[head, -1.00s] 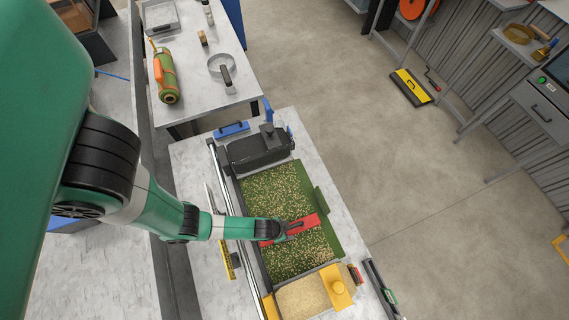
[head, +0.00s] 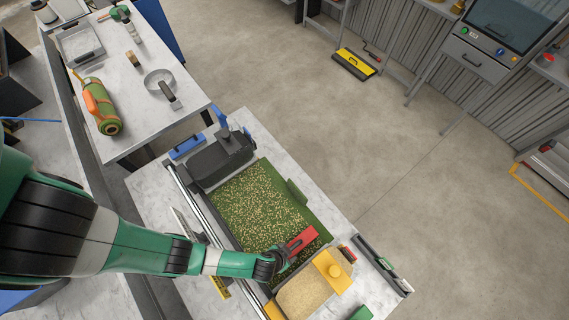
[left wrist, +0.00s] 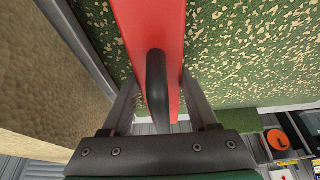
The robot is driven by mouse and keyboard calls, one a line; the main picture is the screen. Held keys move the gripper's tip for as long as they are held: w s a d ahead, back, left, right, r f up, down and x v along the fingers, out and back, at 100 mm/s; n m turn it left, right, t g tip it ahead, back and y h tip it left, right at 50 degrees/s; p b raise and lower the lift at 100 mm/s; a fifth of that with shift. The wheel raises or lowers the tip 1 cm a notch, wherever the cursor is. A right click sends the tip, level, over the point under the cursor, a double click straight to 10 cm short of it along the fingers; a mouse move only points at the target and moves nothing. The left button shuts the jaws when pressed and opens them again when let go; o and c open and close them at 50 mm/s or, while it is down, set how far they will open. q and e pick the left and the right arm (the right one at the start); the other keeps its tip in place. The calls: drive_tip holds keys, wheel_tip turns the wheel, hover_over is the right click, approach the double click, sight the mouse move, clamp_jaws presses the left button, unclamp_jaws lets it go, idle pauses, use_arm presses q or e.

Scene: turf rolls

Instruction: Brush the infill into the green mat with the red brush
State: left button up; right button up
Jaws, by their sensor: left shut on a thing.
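The green mat (head: 291,208) lies in a tray on the near bench, with tan infill (head: 252,200) specks scattered over most of it. The red brush (head: 303,238) lies across the mat near its lower end, close to the tan-filled bin. My left gripper (head: 283,258) is shut on the brush's handle. In the left wrist view, the dark curved handle (left wrist: 157,85) sits between my gripper fingers, with the red brush body (left wrist: 148,25) above it. Speckled mat (left wrist: 240,45) shows on both sides of the brush. The bristles are hidden. My right gripper is not in view.
A yellow-ended bin of tan granules (head: 300,294) stands at the mat's lower end, and a dark lidded box (head: 218,158) at its upper end. A metal rail (head: 203,215) runs along the left side. A farther table holds a green roll (head: 101,106) and a round pan (head: 159,82).

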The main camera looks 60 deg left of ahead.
sight(281, 240)
use_arm(q)
drive_tip(key=shift+s+a, duration=0.15)
drive_tip(key=shift+a, duration=0.35)
drive_tip(key=a+p, duration=0.1)
drive_tip(key=a, duration=0.1)
drive_tip(key=s+a, duration=0.1)
drive_tip(key=a, duration=0.2)
drive_tip(key=shift+s+p, duration=0.1)
drive_tip(key=shift+p, duration=0.25)
drive_tip(key=shift+d+f, duration=0.1)
drive_tip(key=shift+d, duration=0.3)
drive_tip(key=shift+w+d+b, duration=0.25)
drive_tip(key=shift+d+b, duration=0.05)
drive_tip(key=shift+d, duration=0.55)
drive_tip(key=shift+w+d+b, duration=0.25)
drive_tip(key=shift+d+b, duration=0.1)
drive_tip(key=shift+d, duration=0.55)
drive_tip(key=shift+w+d+b, duration=0.25)
drive_tip(key=shift+d+b, duration=0.05)
drive_tip(key=shift+d, duration=0.55)
